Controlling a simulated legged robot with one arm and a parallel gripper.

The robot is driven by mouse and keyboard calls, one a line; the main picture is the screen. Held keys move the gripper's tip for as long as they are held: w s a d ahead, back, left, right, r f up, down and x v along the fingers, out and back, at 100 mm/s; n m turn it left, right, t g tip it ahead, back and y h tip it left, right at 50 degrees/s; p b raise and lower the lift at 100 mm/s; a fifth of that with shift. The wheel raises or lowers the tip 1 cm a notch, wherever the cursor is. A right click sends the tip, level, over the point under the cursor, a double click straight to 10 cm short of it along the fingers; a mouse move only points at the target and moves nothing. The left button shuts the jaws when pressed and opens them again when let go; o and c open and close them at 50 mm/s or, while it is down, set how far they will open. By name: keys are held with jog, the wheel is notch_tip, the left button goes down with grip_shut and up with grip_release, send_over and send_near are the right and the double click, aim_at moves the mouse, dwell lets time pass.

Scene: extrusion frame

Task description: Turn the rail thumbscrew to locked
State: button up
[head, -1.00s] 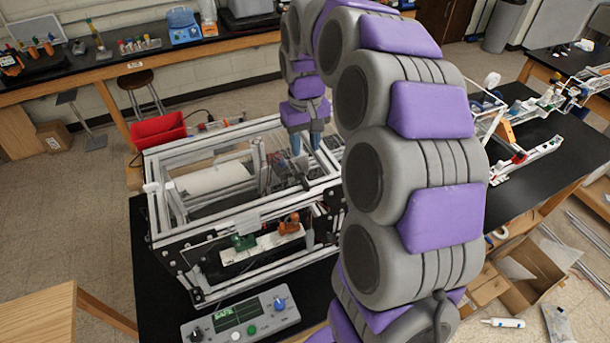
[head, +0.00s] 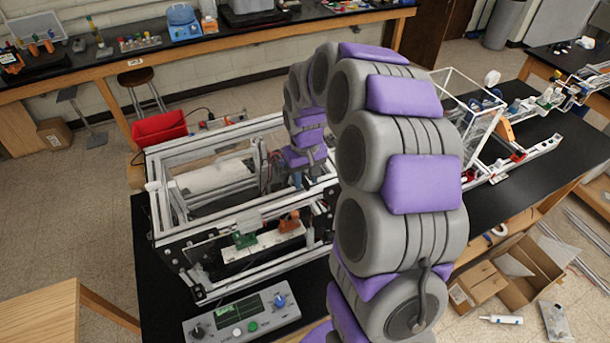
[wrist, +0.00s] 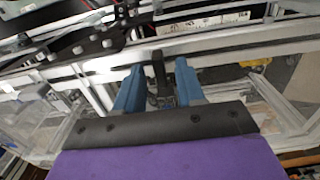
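The extrusion frame (head: 225,136) stands on the black bench in the head view, with my arm reaching over its right side. My gripper (wrist: 158,67) points down at a rail in the wrist view, its two blue fingers apart. A small dark upright part (wrist: 158,78), perhaps the rail thumbscrew, shows between the fingers against the silver rail (wrist: 215,44). A gap shows on each side of it, so I see no grip on it. Its lock position cannot be read.
A control box (head: 241,313) with a green screen stands in front of the frame. Green (head: 244,240) and orange (head: 289,222) parts sit on the frame's front. A red bin (head: 158,130) stands behind it. Frame bars lie close around my gripper.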

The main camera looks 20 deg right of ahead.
grip_shut()
jog(key=shift+m, duration=0.4)
jog(key=m+b, duration=0.2)
jog(key=m, duration=0.1)
jog(key=shift+f+b, duration=0.1)
jog(key=shift+b, duration=0.3)
jog(key=m+b, duration=0.1)
jog(key=m, duration=0.8)
jog(key=shift+m, duration=0.3)
jog(key=shift+m+p, duration=0.45)
jog(key=shift+m, duration=1.85)
jog(key=shift+r, duration=0.2)
